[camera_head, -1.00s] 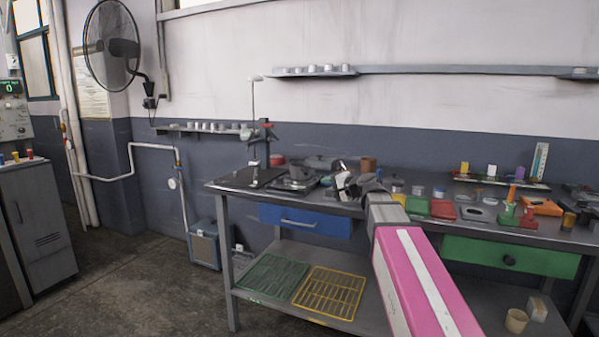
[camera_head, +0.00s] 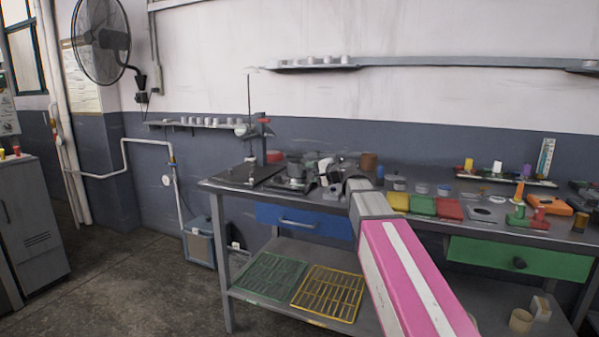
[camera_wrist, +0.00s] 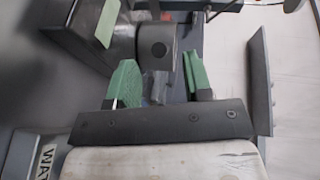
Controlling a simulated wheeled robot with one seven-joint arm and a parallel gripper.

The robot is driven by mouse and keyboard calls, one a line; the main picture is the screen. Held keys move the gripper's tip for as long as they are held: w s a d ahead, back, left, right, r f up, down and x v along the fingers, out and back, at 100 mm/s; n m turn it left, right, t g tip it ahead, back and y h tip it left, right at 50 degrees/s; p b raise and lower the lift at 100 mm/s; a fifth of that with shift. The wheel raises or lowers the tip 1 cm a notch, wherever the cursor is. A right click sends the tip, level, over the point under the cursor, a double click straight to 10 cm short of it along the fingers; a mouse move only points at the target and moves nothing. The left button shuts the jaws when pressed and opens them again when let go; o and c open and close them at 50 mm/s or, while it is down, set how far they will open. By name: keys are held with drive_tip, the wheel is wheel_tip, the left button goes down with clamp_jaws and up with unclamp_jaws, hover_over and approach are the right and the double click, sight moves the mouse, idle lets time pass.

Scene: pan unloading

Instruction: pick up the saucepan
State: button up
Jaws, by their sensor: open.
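A dark pot, which looks like the saucepan (camera_head: 301,172), stands on a low dark plate on the left part of the metal workbench in the head view. My gripper (camera_head: 325,168) is just right of it at bench-top height, and its fingers are hard to make out there. In the wrist view my gripper (camera_wrist: 162,82) is open, with two green fingertips apart. A dark grey body with a round knob lies just beyond the fingertips; it may be the saucepan. A narrow dark strip shows between the fingers; I cannot tell whether it is the handle.
The workbench (camera_head: 225,184) has a blue drawer (camera_head: 305,222) and a green drawer (camera_head: 520,258). Coloured trays and small jars stand to the right of my arm. A thin stand (camera_head: 250,110) rises left of the pot. A wall shelf (camera_head: 440,61) runs above.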

sight(304, 169)
drive_tip(key=x, duration=0.4)
drive_tip(key=shift+w+a, duration=0.2)
clamp_jaws()
drive_tip(key=shift+r, duration=0.1)
